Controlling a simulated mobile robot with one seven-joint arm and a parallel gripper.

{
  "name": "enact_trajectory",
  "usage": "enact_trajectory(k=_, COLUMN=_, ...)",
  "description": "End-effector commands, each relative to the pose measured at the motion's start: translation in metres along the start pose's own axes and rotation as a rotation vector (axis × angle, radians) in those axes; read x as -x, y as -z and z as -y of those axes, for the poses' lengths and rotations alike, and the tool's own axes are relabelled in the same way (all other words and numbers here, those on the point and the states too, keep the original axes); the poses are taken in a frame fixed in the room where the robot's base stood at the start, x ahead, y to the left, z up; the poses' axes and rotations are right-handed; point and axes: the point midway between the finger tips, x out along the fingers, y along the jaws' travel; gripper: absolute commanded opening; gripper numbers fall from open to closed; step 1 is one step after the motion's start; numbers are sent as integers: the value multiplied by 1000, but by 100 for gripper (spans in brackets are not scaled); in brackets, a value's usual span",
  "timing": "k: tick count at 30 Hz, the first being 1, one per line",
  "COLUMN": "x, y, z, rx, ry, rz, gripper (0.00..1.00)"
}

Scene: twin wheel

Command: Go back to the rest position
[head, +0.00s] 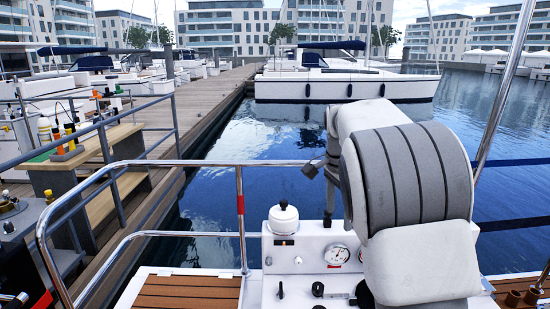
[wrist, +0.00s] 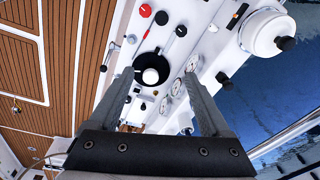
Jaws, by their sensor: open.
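My gripper (wrist: 163,92) shows in the wrist view with its two grey fingers spread apart and nothing between them. It hangs above a white console (wrist: 205,45) with knobs, gauges and a black round fitting with a white ball (wrist: 150,76). The fingers look apart from the console, though the exact gap cannot be told. In the head view my arm covers the right part of the console (head: 290,262), and my gripper is hidden behind it.
A metal railing (head: 239,205) borders the console on the left. A white domed fitting (head: 283,217) stands up from the console. Brown slatted deck (head: 187,292) lies beside it. Water (head: 230,190), a wooden dock (head: 190,108) and a moored white boat (head: 345,80) lie beyond.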

Motion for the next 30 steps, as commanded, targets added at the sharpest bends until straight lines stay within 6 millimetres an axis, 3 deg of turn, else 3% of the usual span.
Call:
enact_trajectory(k=1, x=17, y=0, z=-14, rx=37, ry=26, rz=16, gripper=82)
enact_trajectory(k=6, x=52, y=-8, z=-57, rx=200, ry=101, rz=41, gripper=82)
enact_trajectory(k=15, x=96, y=-38, z=-138, rx=520, ry=228, rz=11, gripper=82)
enact_trajectory(k=22, x=109, y=-69, z=-201, rx=778, ry=299, rz=-78, gripper=82)
enact_trajectory(k=30, x=101, y=-101, z=-264, rx=1060, ry=322, rz=-225, gripper=82)
